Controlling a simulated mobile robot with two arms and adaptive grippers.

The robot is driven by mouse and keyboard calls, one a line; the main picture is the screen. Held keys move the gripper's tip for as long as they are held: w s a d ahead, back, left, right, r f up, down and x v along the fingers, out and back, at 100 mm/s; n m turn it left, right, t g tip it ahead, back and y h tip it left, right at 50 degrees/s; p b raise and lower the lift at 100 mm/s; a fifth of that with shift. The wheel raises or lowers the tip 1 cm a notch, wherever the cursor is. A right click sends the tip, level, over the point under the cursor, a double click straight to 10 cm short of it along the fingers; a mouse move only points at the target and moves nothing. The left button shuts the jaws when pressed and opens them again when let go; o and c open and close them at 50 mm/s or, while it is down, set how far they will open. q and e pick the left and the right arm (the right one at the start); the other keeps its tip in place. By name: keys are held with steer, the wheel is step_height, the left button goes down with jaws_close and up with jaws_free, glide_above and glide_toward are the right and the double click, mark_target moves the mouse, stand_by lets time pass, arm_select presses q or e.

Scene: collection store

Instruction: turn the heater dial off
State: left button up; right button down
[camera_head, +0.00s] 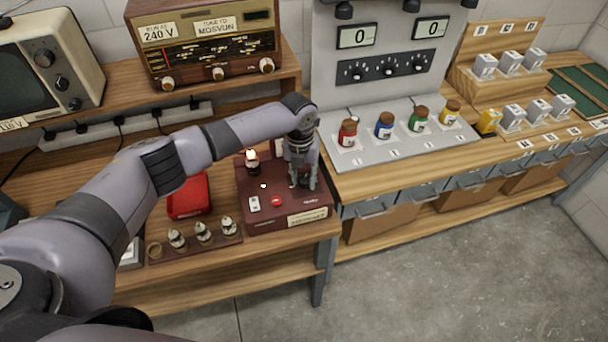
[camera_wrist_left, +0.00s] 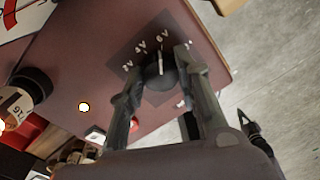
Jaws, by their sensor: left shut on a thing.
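The heater dial (camera_wrist_left: 158,76) is a black knob with a white pointer line on a dark plate on the maroon tester box (camera_head: 290,214). Voltage labels 2V, 4V and 6V curve around it; the pointer line lies towards the 6V label. Another label by the right finger is mostly covered. My left gripper (camera_head: 303,183) reaches down onto the right part of the box. In the left wrist view its fingers (camera_wrist_left: 160,68) are shut on the dial, one on each side. In the head view the gripper hides the dial. My right gripper is not in view.
A glowing valve (camera_head: 252,161) stands on the box, with a white switch (camera_head: 254,204) and red button (camera_head: 276,202) in front. Several valves (camera_head: 203,232) and a red case (camera_head: 188,195) are left of it. A shelf with coloured jars (camera_head: 385,126) is on the right.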

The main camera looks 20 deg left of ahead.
arm_select(q)
steer(key=n+p, duration=0.2)
steer(key=n, duration=0.4)
steer(key=shift+r, duration=0.1)
steer(key=n+p, duration=0.1)
steer(key=n, duration=0.2)
steer(key=shift+n, duration=0.4)
steer(key=n+p, duration=0.1)
steer(key=n, duration=0.1)
steer(key=shift+n+t, duration=0.3)
steer(key=n, duration=0.2)
steer(key=shift+n+y, duration=0.3)
steer(key=shift+n, duration=0.1)
steer(key=n, duration=0.3)
steer(key=shift+d+n, duration=0.1)
steer(key=shift+n, duration=0.2)
steer(key=n, duration=0.6)
steer(key=shift+n, duration=0.4)
steer(key=o, duration=1.2)
